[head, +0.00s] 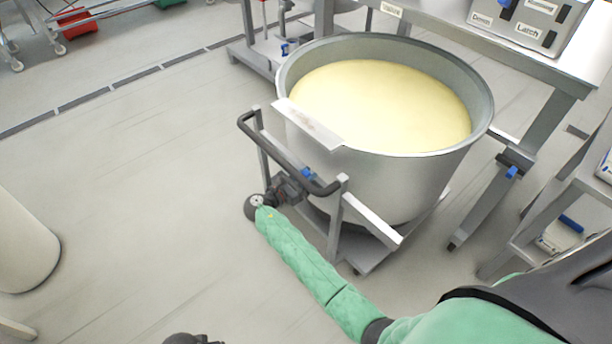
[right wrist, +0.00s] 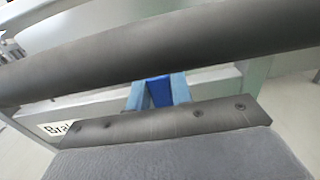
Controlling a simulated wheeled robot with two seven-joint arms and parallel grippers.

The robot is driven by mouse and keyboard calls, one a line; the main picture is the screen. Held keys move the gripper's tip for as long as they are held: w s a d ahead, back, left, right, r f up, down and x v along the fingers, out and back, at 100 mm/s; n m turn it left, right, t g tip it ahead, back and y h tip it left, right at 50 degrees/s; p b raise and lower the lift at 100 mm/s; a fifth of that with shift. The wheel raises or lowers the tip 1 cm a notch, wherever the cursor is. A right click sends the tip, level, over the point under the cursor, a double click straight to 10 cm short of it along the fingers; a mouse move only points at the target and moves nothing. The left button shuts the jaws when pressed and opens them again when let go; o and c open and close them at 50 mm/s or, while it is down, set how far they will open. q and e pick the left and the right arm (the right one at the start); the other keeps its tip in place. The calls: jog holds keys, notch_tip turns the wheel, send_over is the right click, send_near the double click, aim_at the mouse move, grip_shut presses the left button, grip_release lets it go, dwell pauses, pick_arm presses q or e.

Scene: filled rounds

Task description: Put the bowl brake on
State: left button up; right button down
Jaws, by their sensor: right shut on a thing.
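The large steel bowl (head: 471,135), filled with pale yellow dough (head: 380,105), stands on a wheeled grey trolley (head: 350,262) with a dark handle bar (head: 283,155). My right gripper (head: 300,178) is at the handle, low on its near side. In the right wrist view, its light-blue fingertips close on a darker blue brake lever (right wrist: 158,92) just below the handle bar (right wrist: 160,52). A white label (right wrist: 58,130) beside it is partly covered and reads "Bra...". A dark part at the bottom edge of the head view looks like my left gripper (head: 188,339); its jaws are not clear.
A steel table (head: 560,72) behind the bowl carries a grey box (head: 522,22) with labels. Another steel frame (head: 545,215) stands at the right. A pale cylinder (head: 22,245) stands at the left. The floor left of the trolley is clear.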

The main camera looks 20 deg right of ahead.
jog(key=shift+s, duration=0.1)
pick_arm(q)
jog(key=r, duration=0.2)
jog(key=r+b, duration=0.1)
jog(key=r, duration=0.1)
jog(key=shift+s, duration=0.35)
pick_arm(e)
jog(key=s+m, duration=0.1)
jog(key=m, duration=0.1)
jog(key=s+d+m, duration=0.1)
jog(key=m, duration=0.1)
jog(key=shift+s+f, duration=0.1)
jog(key=shift+f, duration=0.1)
pick_arm(q)
jog(key=shift+f, duration=0.1)
pick_arm(e)
jog(key=c, duration=1.4)
grip_release()
jog(key=shift+c, duration=0.2)
pick_arm(q)
jog(key=shift+s+a+f, duration=0.1)
jog(key=shift+s+f, duration=0.05)
jog(key=shift+f, duration=0.2)
pick_arm(e)
jog(key=shift+o, duration=1)
jog(key=shift+a, duration=0.2)
